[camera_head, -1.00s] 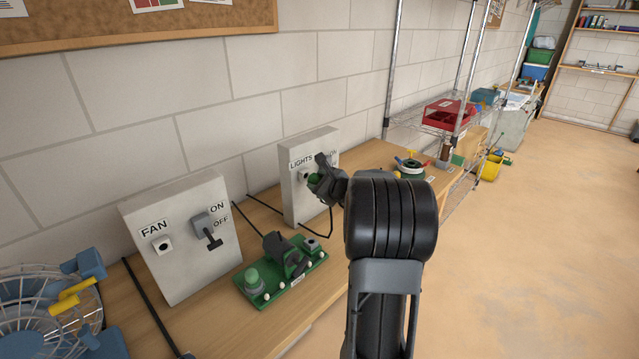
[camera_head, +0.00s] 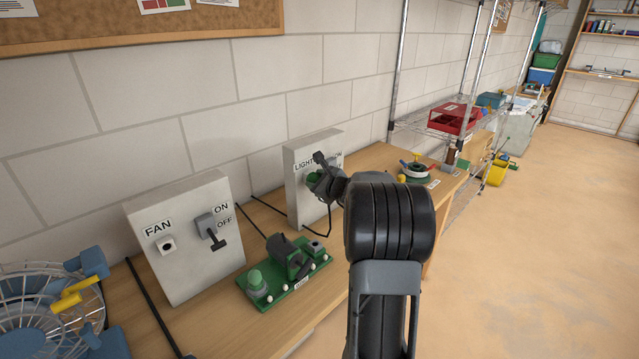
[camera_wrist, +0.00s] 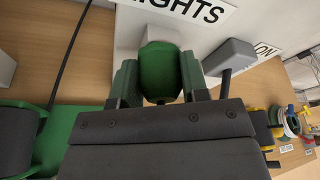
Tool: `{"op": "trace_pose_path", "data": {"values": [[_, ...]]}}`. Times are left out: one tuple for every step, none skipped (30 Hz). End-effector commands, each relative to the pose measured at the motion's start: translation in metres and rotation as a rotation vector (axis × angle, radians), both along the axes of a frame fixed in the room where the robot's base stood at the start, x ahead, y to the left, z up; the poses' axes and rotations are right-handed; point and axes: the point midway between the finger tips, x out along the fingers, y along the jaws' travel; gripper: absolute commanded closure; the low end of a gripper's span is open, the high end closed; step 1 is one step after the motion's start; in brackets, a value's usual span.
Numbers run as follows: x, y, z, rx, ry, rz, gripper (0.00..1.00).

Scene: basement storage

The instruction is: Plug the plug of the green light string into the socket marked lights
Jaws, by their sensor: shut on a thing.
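The green plug (camera_wrist: 160,70) is between the two fingers of my gripper (camera_wrist: 160,88) in the wrist view. Its far end meets the pale socket block below the LIGHTS label (camera_wrist: 190,10). I cannot tell how deep it sits, as the plug hides the socket opening. In the head view my gripper (camera_head: 322,183) is at the front of the grey lights box (camera_head: 303,210), with the plug (camera_head: 312,179) partly visible beside the fingers. A dark cord hangs below the gripper. The green board (camera_head: 318,267) with small white bulbs lies on the bench in front.
The grey fan box (camera_head: 180,270), with its own socket (camera_head: 166,246) and ON/OFF lever (camera_head: 212,235), stands to the left. A blue fan (camera_head: 50,310) is at the lower left. The lights lever (camera_wrist: 230,55) is close right of my gripper. The bench (camera_head: 372,160) continues right.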

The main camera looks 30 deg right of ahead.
Motion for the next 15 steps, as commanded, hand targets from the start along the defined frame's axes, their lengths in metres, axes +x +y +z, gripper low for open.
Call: {"op": "trace_pose_path", "data": {"values": [[0.0015,0.0003,-0.0003,-0.001,0.000,0.000,0.87],[0.0022,0.0003,-0.0003,-0.001,0.000,0.000,0.87],[0.0023,0.0002,0.0001,-0.001,0.000,0.000,0.57],[0.0021,0.0002,0.0002,0.000,0.000,0.000,0.54],[0.0020,0.0002,0.0002,0.000,0.000,0.000,0.51],[0.0020,0.0002,0.0002,0.000,0.000,0.000,0.47],[0.0020,0.0002,0.0002,0.000,0.000,0.000,0.44],[0.0019,0.0002,0.0002,0.000,0.000,0.000,0.42],[0.0019,0.0002,0.0002,0.000,0.000,0.000,0.38],[0.0019,0.0002,0.0002,0.000,0.000,0.000,0.35],[0.0019,0.0002,0.0002,0.000,0.000,0.000,0.32],[0.0019,0.0002,0.0002,0.000,0.000,0.000,0.29],[0.0018,0.0002,0.0002,0.000,0.000,0.000,0.29],[0.0018,0.0002,0.0002,0.000,0.000,0.000,0.29],[0.0018,0.0002,0.0002,0.000,0.000,0.000,0.29]]}}
